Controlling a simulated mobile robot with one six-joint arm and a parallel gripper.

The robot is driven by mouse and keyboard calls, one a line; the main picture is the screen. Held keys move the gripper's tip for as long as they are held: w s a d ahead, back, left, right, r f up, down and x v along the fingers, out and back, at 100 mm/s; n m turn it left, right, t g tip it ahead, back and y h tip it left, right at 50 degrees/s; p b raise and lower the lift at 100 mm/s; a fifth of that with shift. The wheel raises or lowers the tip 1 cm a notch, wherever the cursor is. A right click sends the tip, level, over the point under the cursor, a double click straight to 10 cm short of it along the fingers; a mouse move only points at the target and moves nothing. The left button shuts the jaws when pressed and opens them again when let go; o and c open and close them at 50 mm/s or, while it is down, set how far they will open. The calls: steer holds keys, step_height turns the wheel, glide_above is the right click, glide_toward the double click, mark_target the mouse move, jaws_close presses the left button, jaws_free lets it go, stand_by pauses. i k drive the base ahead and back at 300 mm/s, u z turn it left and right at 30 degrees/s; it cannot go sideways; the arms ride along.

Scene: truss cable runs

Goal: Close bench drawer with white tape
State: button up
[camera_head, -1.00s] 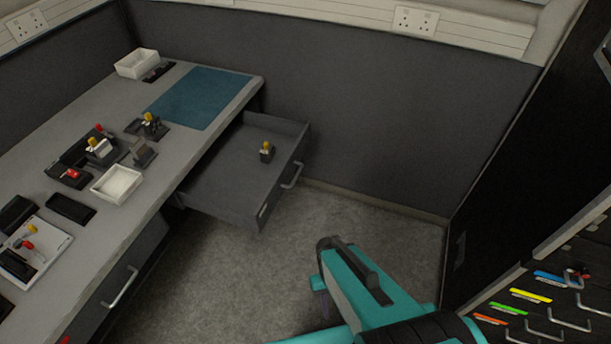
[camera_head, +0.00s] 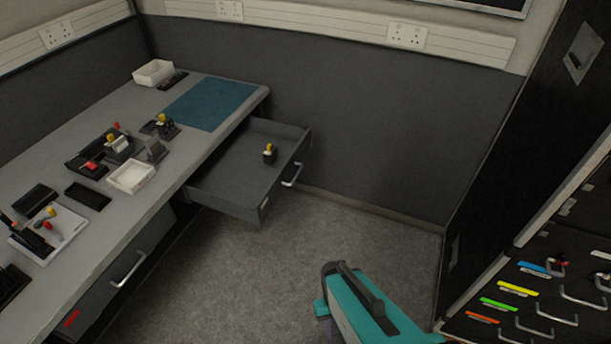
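An open grey drawer (camera_head: 225,188) sticks out from the far end of the bench (camera_head: 140,215), towards the right. A metal handle (camera_head: 292,175) is on its front, and a small pale mark (camera_head: 264,203), perhaps the white tape, is at the near end of the front. A small dark stamp with a yellow top (camera_head: 269,153) stands inside the drawer. A teal and black part of my arm shows at the bottom, apart from the drawer and to its lower right. My gripper is not visible.
A second bench drawer, with a handle (camera_head: 128,269) and red tape (camera_head: 71,319), is shut at lower left. A dark cabinet with colour-taped handles (camera_head: 545,325) stands at right. The grey floor (camera_head: 250,270) between is clear. A dark partition (camera_head: 390,140) stands behind.

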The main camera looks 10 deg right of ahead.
mark_target(235, 179)
steer(key=z, duration=0.05)
steer(key=k, duration=0.25)
steer(key=u, duration=0.25)
steer(key=i, duration=0.9)
steer(key=u, duration=0.65)
steer(key=k, duration=0.2)
steer(key=u, duration=0.4)
